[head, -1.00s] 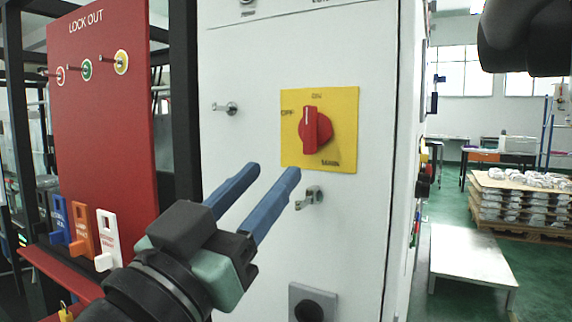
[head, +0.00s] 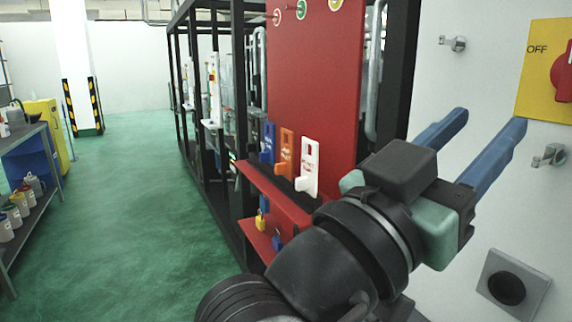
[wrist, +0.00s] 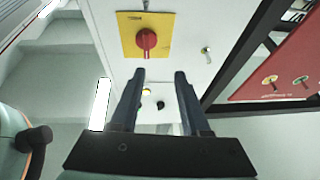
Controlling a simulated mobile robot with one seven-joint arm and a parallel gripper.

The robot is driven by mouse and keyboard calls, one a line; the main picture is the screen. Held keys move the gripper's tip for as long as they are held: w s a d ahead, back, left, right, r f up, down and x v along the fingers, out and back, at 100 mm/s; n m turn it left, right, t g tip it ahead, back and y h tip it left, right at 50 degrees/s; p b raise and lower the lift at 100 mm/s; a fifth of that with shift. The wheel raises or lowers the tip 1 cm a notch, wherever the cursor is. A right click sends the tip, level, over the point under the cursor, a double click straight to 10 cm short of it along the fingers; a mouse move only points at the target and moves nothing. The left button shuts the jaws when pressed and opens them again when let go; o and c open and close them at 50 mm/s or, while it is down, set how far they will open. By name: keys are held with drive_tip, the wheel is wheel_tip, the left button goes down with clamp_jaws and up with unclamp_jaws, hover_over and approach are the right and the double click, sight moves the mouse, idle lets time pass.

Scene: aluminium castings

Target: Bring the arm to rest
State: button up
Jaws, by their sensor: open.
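My gripper (head: 490,132) is in the right half of the head view. Its two blue fingers are apart with nothing between them, pointing up and right in front of a pale cabinet (head: 478,85). The red rotary switch (head: 562,75) on its yellow plate (head: 538,95) is cut off at the right edge of the head view. In the wrist view the switch (wrist: 146,40) shows whole beyond the fingertips (wrist: 160,75), apart from them. Most of my arm's upper links are out of view.
Left of the cabinet stands a red lockout board (head: 318,90) with hanging tags, such as a white one (head: 308,165), close to my arm. A shelf with bottles (head: 28,190) stands at far left. The green floor (head: 140,200) between is clear.

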drive_tip(key=s+a+r+n+t+y, duration=0.1)
drive_tip(key=a+r+n+t+y, duration=0.3)
drive_tip(key=a+n+t+y, duration=0.35)
drive_tip(key=s+a+r+n+t+y, duration=0.1)
drive_tip(key=a+r+n+t+y, duration=0.25)
drive_tip(key=a+t+y, duration=0.65)
wheel_tip(320, 180, up, 18)
drive_tip(key=n+y+p, duration=0.1)
drive_tip(key=y+p, duration=0.1)
drive_tip(key=p, duration=1.6)
drive_tip(key=shift+s+a+n+g, duration=0.3)
drive_tip(key=shift+a+g, duration=0.05)
drive_tip(key=shift+a, duration=0.05)
drive_tip(key=shift+y, duration=0.25)
